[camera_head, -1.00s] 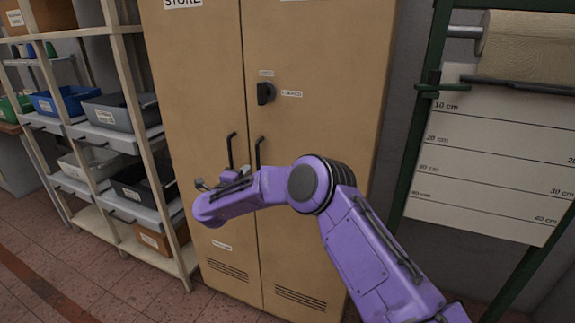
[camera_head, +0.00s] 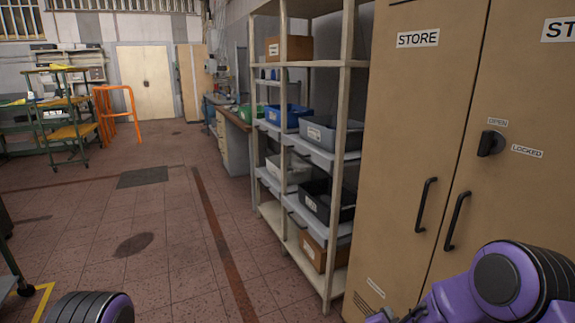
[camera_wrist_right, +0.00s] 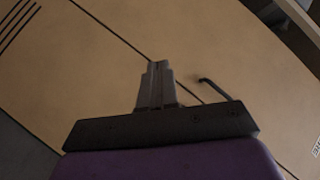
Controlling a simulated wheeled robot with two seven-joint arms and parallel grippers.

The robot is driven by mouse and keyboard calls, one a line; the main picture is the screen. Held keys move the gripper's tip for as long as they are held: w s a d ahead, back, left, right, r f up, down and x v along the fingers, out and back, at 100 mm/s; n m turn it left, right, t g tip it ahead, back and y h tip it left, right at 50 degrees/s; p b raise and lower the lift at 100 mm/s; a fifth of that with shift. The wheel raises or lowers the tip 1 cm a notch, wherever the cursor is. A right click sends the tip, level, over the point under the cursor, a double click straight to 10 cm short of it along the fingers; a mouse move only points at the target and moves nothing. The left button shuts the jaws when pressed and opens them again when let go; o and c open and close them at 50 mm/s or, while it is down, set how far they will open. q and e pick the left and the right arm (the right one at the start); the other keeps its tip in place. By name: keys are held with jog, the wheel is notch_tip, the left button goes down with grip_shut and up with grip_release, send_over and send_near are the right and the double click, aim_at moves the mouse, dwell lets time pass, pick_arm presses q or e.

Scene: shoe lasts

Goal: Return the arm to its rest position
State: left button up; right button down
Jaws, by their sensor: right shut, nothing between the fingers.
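My right arm (camera_head: 510,285) is purple with a dark joint ring and stands at the lower right in the head view, in front of the tan store cabinet (camera_head: 405,130). My right gripper (camera_wrist_right: 157,68) shows best in the wrist view. Its two grey fingers are together and empty, with the cabinet front behind them. In the head view only a small part of it shows at the bottom edge. Part of my left arm (camera_head: 92,308) shows at the bottom left; its gripper is out of the picture.
The cabinet doors are shut, with black handles (camera_head: 457,220) and a dark knob (camera_head: 490,143) between OPEN and LOCKED labels. A shelf rack (camera_head: 328,262) with bins stands left of the cabinet.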

jog(key=s+f+n+g+y, duration=0.3)
jog(key=s+f+n, duration=0.2)
jog(key=s+f, duration=0.7)
jog(key=s+d+f+n+g, duration=0.1)
jog(key=s+f+g, duration=0.1)
jog(key=s, duration=1)
jog(key=s+d+f+n+g, duration=0.2)
jog(key=s+f+g, duration=0.1)
jog(key=s, duration=1)
jog(key=shift+g, duration=0.6)
jog(key=shift+w, duration=0.1)
